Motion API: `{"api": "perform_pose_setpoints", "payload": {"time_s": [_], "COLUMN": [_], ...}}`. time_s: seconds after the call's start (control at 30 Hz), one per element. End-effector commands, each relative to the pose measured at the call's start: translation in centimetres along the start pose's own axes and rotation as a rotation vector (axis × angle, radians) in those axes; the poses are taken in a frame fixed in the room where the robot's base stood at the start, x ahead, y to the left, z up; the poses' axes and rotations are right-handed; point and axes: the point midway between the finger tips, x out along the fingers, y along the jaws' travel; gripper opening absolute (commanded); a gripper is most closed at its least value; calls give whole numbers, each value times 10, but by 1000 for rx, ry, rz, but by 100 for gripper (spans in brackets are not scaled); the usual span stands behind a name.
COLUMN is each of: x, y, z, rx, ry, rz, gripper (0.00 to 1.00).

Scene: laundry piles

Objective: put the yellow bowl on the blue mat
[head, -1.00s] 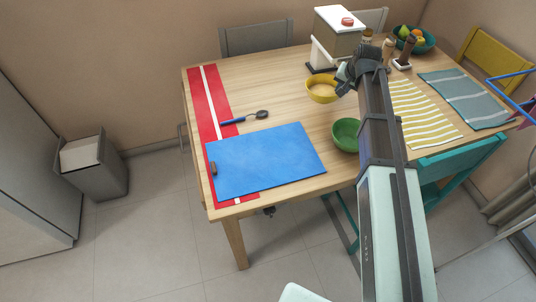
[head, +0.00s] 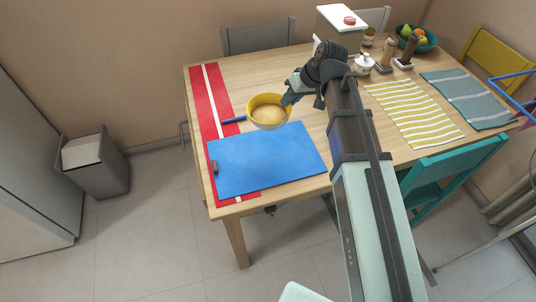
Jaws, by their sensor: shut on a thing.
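The yellow bowl (head: 268,112) is yellow at the rim and paler on its lower outside. It is held near the far right edge of the blue mat (head: 262,164), seemingly raised. My gripper (head: 289,98) is shut on the right side of its rim; the fingertips are partly hidden. The blue mat lies flat on the table, partly over a red runner with a white stripe. A small dark object (head: 214,167) rests at the mat's left edge.
A spoon's blue handle (head: 234,119) shows left of the bowl; its head is hidden. The wooden table (head: 300,60) also holds a striped yellow cloth (head: 412,112), a teal cloth (head: 466,98), a fruit bowl (head: 416,42) and bottles. My arm hides the green bowl's place.

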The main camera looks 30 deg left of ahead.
Motion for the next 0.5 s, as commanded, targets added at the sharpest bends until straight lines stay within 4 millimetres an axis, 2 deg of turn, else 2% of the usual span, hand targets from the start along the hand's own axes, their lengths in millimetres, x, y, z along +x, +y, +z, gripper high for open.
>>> {"api": "perform_pose_setpoints", "payload": {"time_s": [0.27, 0.5], "x": [0, 19], "y": [-2, 4], "z": [5, 14], "rx": [-137, -146], "ry": [-43, -48], "rz": [-68, -77], "gripper": [0, 0]}}
